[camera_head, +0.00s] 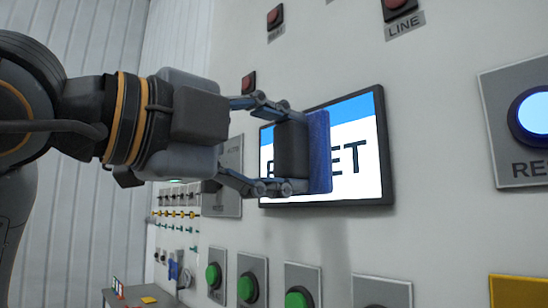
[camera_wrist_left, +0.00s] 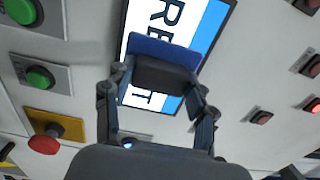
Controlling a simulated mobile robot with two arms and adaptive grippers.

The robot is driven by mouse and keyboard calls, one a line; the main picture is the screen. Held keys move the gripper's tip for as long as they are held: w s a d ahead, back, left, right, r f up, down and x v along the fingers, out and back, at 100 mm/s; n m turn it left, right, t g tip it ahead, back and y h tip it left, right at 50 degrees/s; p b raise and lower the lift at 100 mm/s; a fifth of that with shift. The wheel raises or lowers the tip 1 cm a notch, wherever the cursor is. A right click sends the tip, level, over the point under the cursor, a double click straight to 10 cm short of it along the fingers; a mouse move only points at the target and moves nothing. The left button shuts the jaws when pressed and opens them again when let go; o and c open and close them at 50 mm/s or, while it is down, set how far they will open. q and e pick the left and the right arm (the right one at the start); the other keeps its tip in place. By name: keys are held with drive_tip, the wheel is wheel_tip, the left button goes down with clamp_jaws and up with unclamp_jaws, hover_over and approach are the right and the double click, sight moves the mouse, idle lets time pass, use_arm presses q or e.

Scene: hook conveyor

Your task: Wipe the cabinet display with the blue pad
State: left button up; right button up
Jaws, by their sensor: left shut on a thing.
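The cabinet display (camera_head: 362,182) is a dark-framed screen on the pale cabinet wall, with a blue band on top and large dark letters on white. My left gripper (camera_head: 287,150) is shut on the dark block behind the blue pad (camera_head: 319,150). The pad is in front of the display's left half and hides some letters; I cannot tell whether it touches the screen. In the left wrist view, the blue pad (camera_wrist_left: 165,50) lies across the display (camera_wrist_left: 213,22), with the gripper (camera_wrist_left: 160,80) holding its dark block from both sides. My right gripper is not in view.
Green buttons (camera_head: 247,288) line the cabinet below the display. A large blue button (camera_head: 534,113) is to its right, and red buttons (camera_head: 275,16) are above. In the wrist view, a red mushroom button on a yellow plate (camera_wrist_left: 44,140) protrudes at the left. Small coloured switches (camera_head: 180,213) are further back.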

use_arm(q)
drive_tip(key=shift+w+a, duration=0.1)
drive_tip(key=shift+w, duration=0.05)
drive_tip(key=w+a, duration=0.2)
drive_tip(key=w, duration=0.1)
idle(0.3)
drive_tip(key=shift+a, duration=0.1)
drive_tip(key=b+v, duration=0.2)
drive_tip(key=v, duration=0.3)
drive_tip(key=shift+s+a, duration=0.25)
drive_tip(key=shift+a, duration=0.05)
drive_tip(key=shift+a, duration=0.1)
